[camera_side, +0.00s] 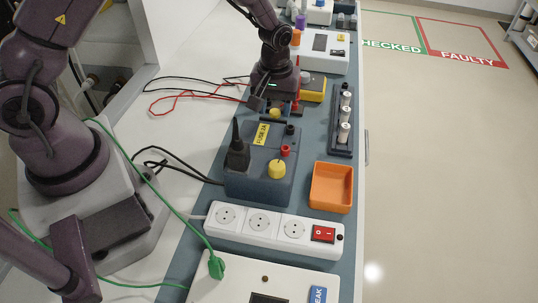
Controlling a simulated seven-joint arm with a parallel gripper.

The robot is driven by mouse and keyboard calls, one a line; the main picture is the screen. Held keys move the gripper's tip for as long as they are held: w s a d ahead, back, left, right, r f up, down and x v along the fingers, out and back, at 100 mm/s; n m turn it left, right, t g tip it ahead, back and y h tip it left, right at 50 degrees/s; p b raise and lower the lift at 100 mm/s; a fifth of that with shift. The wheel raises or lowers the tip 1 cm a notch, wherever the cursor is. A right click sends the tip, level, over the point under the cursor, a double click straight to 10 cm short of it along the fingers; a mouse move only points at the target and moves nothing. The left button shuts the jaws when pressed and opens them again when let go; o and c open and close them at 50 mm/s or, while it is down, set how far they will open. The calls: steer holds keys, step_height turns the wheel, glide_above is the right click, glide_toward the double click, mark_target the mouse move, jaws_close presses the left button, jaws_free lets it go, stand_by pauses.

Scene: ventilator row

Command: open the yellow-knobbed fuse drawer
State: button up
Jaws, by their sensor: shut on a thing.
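A blue-grey fuse box (258,188) stands on the mat in the middle, with a yellow "FUSE 2A" label (262,134) on top. A small yellow knob (275,114) with a dark part around it shows at the box's far end, by my fingers. A larger yellow knob (277,169) sits on the near side of the box, apart from my gripper. My gripper (274,104) points down at the far end, shut on what looks like the small yellow knob. The contact is partly hidden, and I cannot tell how far the drawer is out.
A black plug (237,150) stands in the box's left side. A rack of white cylinders (344,125) and an orange tray (332,187) lie to the right. A white power strip (270,226) is in front. A yellow meter (314,89) is close behind my gripper. Cables lie left.

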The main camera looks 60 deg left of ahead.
steer(key=shift+w+a+f, duration=0.25)
steer(key=shift+w+a, duration=0.3)
steer(key=shift+w, duration=0.05)
steer(key=shift+w+a+f, duration=0.3)
steer(key=shift+w+a, duration=0.2)
steer(key=shift+w, duration=0.15)
steer(key=shift+w+a+f, duration=0.25)
steer(key=shift+w+a, duration=0.3)
steer(key=shift+w, duration=0.05)
steer(key=o, duration=0.4)
steer(key=shift+o, duration=0.2)
steer(key=shift+r, duration=0.1)
step_height(320, 180, up, 6)
steer(key=shift+a, duration=0.3)
